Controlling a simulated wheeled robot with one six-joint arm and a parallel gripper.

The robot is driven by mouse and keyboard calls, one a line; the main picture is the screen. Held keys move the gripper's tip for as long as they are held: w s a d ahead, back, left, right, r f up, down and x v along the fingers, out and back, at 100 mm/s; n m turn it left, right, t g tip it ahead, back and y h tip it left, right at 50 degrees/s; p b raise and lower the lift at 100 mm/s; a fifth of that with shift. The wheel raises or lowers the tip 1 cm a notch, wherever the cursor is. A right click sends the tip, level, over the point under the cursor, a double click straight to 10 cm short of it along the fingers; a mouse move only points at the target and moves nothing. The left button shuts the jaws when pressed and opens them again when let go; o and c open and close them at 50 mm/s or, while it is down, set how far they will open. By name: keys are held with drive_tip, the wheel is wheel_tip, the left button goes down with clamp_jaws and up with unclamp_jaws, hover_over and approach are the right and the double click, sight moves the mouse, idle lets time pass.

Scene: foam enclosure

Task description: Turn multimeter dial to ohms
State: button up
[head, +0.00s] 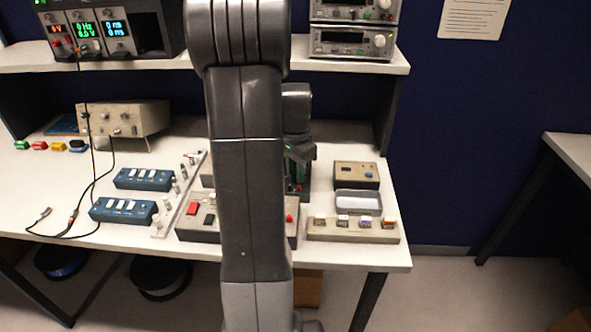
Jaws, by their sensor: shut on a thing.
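My gripper (299,150) shows only in part in the head view, behind the thick grey column of my arm. It is over the right half of the bench and shut on what appears to be the multimeter's dial. The fingertips and the dial are hidden, so the dial's setting cannot be read. A dark thing with green edges, probably the multimeter (298,175), stands upright just below my gripper. Most of it is hidden behind my arm.
A box with red buttons (196,229) stands in front on the bench (60,193). Left are blue switch boxes (143,180) and black cables (93,200). A shelf (222,59) holds instruments.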

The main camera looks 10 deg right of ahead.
drive_tip(key=shift+r, duration=0.1)
idle(0.4)
drive_tip(key=o, duration=1)
wheel_tip(320, 180, up, 14)
drive_tip(key=shift+f, duration=0.15)
wheel_tip(320, 180, down, 14)
drive_tip(key=shift+r, duration=0.1)
idle(0.4)
